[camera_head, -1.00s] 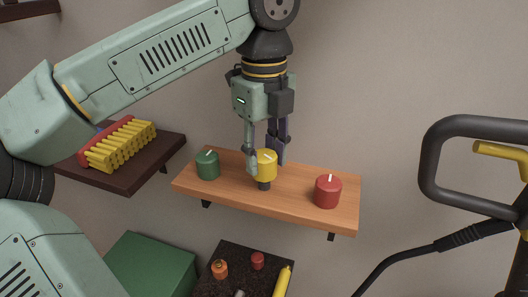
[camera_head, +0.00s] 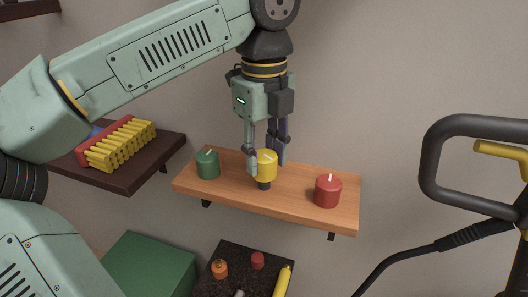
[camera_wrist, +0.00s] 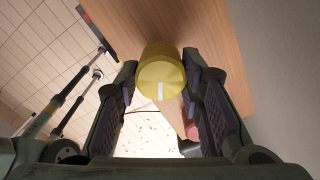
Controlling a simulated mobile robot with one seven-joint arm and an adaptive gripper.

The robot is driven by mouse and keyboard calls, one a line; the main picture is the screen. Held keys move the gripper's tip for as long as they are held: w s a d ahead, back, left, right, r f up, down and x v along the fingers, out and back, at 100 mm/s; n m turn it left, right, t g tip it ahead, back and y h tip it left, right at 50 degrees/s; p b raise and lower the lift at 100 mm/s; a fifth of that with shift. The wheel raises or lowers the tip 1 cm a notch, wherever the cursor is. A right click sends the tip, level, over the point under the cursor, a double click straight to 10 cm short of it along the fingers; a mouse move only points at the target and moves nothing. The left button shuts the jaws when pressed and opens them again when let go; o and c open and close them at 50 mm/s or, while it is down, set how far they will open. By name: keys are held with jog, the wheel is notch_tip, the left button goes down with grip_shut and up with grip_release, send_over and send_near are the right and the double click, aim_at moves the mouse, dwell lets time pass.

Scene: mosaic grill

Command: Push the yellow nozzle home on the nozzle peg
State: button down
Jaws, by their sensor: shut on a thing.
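The yellow nozzle (camera_head: 266,165) is a short cylinder with a white mark on its top. It sits upright on a dark peg (camera_head: 264,184) in the middle of the wooden shelf; a dark length of the peg shows below it. My gripper (camera_head: 265,168) points down over the shelf with its fingers on either side of the nozzle, shut on it. In the wrist view the nozzle (camera_wrist: 161,76) shows between the fingertips (camera_wrist: 160,85). How deep the peg goes into the nozzle is hidden.
On the wooden shelf (camera_head: 225,192), a green nozzle (camera_head: 208,165) stands to the left and a red nozzle (camera_head: 328,191) to the right. A dark shelf (camera_head: 120,178) holds a red and yellow brush (camera_head: 120,145). A black handle frame (camera_head: 430,165) stands at the right.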

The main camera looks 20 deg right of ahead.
aim_at(265, 155)
jog(key=shift+f+b, duration=1.05)
jog(key=shift+f, duration=0.4)
jog(key=c, duration=1)
grip_release()
jog(key=shift+r, duration=0.1)
notch_tip(265, 155, up, 8)
jog(key=shift+f, duration=0.25)
